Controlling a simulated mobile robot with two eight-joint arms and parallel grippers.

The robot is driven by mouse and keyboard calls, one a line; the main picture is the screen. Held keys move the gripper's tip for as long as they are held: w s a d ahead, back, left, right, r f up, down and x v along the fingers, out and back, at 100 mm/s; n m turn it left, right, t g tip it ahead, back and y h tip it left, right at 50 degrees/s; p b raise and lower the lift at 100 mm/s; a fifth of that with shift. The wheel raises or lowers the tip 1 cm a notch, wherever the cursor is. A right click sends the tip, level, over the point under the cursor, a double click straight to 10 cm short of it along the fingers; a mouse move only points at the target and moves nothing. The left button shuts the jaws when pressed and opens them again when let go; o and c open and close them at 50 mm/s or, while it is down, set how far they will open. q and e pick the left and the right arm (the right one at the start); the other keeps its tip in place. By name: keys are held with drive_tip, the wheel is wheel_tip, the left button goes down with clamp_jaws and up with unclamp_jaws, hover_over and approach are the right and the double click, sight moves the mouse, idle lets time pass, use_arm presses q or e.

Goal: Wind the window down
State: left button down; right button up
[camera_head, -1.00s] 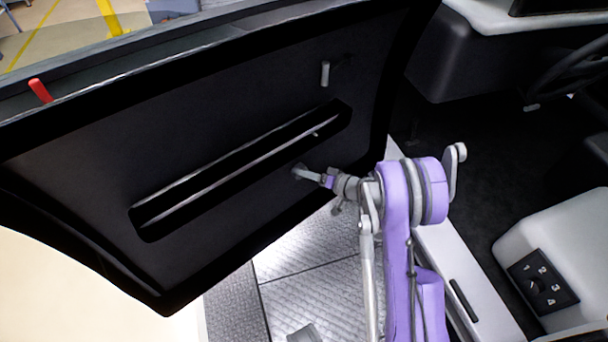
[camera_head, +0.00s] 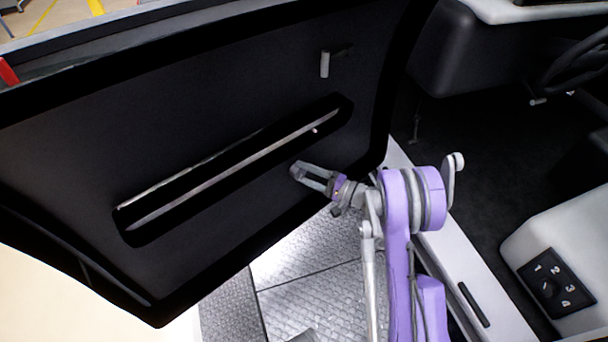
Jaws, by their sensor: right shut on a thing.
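The dark door (camera_head: 215,120) stands open across the left and middle of the view. The small light-grey window winder (camera_head: 298,169) is on its inner panel, below the right half of the long slot. My right gripper (camera_head: 306,174) is shut on the winder, reaching it from the right. The fingers hide much of the winder, and its exact angle is hard to tell. The window opening is above the door's top edge; I cannot make out the glass. My left gripper is not in view.
A long door pocket (camera_head: 128,208) runs diagonally across the panel. A grey door handle (camera_head: 325,64) is higher up, and a red knob (camera_head: 8,72) is at the top left. The steering wheel, a numbered switch panel (camera_head: 554,284) and the sill are to the right.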

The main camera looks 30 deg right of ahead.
drive_tip(key=shift+m, duration=0.6)
drive_tip(key=o, duration=1.4)
drive_tip(key=v, duration=0.7)
drive_tip(key=p+v, duration=0.1)
drive_tip(key=v, duration=0.2)
drive_tip(key=shift+s+d+f, duration=0.2)
drive_tip(key=shift+s+f, duration=0.1)
drive_tip(key=shift+s, duration=0.05)
